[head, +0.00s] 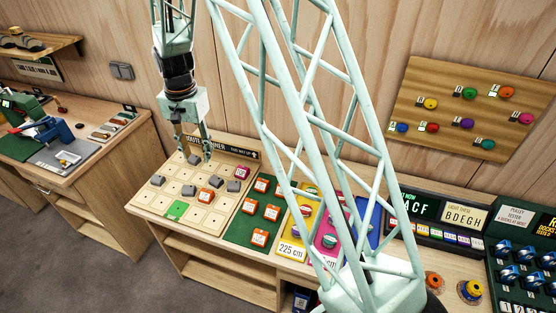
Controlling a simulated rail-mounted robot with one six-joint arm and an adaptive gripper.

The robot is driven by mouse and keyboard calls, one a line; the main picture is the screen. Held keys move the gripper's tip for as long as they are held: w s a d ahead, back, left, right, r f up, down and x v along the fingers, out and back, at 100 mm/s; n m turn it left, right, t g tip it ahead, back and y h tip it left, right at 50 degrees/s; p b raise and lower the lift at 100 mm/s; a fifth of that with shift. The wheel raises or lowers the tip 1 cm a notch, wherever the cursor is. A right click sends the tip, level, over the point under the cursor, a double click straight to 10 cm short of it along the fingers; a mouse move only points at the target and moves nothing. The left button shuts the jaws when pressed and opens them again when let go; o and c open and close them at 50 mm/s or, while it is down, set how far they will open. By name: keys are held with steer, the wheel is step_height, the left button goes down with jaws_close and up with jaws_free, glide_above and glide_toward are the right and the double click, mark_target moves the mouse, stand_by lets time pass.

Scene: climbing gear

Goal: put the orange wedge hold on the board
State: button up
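The planner board (165,188) is a pale panel of square cells on the bench at left, with several grey holds, a green square (177,210) and a pink-red piece (242,173). Which orange piece is the wedge is too small to tell. My gripper (194,154) points down over the board's back part, fingers apart, with a grey hold (194,160) showing between the fingertips.
Yellow, pink and blue panels with small items lie right of the mat, partly behind my arm's lattice. A wooden wall board (465,105) carries several coloured round holds. A workbench (75,150) with tools stands at left, across a floor gap.

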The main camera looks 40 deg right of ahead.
steer(key=s+r+n+t, duration=0.1)
steer(key=s+r+n, duration=0.2)
steer(key=s+r, duration=0.9)
steer(key=s+r+n+t, duration=0.1)
steer(key=s+r+n, duration=0.1)
steer(key=s+r, duration=1.05)
steer(key=s+r+n, duration=0.2)
steer(key=s+r, duration=0.1)
steer(key=s, duration=0.8)
steer(key=s+r+n+t, duration=0.1)
steer(key=s+r, duration=0.3)
steer(key=s, duration=0.8)
steer(key=shift+r+n, duration=0.15)
steer(key=shift+n, duration=0.55)
steer(key=shift+s, duration=0.2)
